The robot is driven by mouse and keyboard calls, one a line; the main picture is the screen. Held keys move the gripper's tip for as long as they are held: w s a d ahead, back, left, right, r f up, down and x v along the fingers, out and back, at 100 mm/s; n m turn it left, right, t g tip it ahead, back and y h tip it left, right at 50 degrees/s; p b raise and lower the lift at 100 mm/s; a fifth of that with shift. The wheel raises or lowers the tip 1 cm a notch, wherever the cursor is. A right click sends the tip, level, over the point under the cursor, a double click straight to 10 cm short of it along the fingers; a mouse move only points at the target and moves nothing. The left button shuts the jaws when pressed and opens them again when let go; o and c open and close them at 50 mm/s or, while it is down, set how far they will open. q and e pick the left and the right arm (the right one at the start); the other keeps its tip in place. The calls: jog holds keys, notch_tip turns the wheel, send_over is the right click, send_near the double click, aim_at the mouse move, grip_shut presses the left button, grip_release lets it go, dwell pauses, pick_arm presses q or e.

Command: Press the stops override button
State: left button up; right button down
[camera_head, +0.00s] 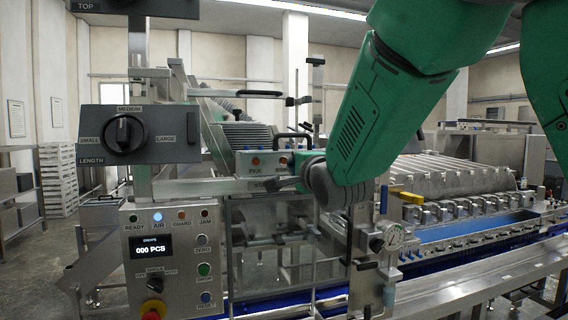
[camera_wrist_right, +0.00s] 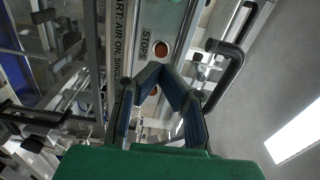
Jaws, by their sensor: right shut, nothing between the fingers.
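An orange-red button (camera_wrist_right: 160,48) sits beside a "STOPS" label (camera_wrist_right: 147,43) on a pale panel in the right wrist view. A second round button (camera_wrist_right: 153,90) lies below it there, partly behind a finger. In the head view the small panel carries two orange buttons, a left one (camera_head: 255,161) above a "PICK" label and a right one (camera_head: 283,160); the right one's label is hidden or unreadable. My left gripper is not in view.
A dark handle (camera_head: 293,137) arches beside the button panel. A control box (camera_head: 170,260) with lamps, a display and several buttons stands at lower left. A length selector (camera_head: 124,134) is above it. A gauge (camera_head: 393,234) and conveyor rails lie at right.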

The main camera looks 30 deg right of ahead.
aim_at(285, 160)
jog(key=shift+p+x, duration=0.3)
jog(key=shift+x, duration=1.9)
jog(key=shift+w+d+r, duration=0.1)
jog(key=shift+w+r, duration=0.2)
jog(key=shift+w, duration=0.15)
dwell(0.4)
jog(key=shift+s+f, duration=0.1)
jog(key=shift+s, duration=0.15)
jog(key=shift+s+b, duration=0.3)
jog(key=shift+s, duration=0.55)
jog(key=shift+s+a, duration=0.1)
jog(key=shift+a, duration=0.15)
jog(key=shift+a+f, duration=0.1)
jog(key=shift+f, duration=0.05)
